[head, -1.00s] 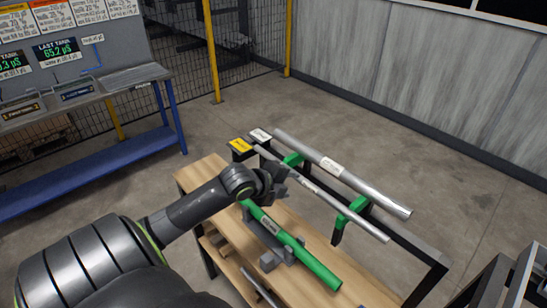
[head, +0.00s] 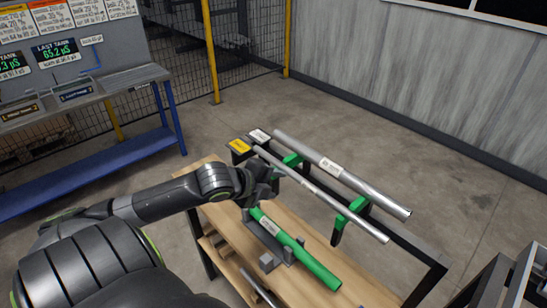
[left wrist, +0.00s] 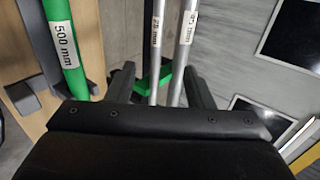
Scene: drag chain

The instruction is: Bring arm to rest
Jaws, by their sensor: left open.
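My left gripper (head: 265,180) is open and empty in the head view. It hovers over the far left part of the wooden table, by the upper end of the green tube (head: 300,252). In the left wrist view its two fingers (left wrist: 160,88) stand apart. Two grey metal tubes show between them, farther off. My left arm reaches in from the left edge of the head view. My right gripper is not in view.
A thick grey tube (head: 352,178) and a thinner grey tube (head: 330,198) lie on green holders (head: 349,211) of a dark rack. The wooden table (head: 215,212) stands below my arm. A blue workbench (head: 120,158) is at the left. Open floor lies behind the rack.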

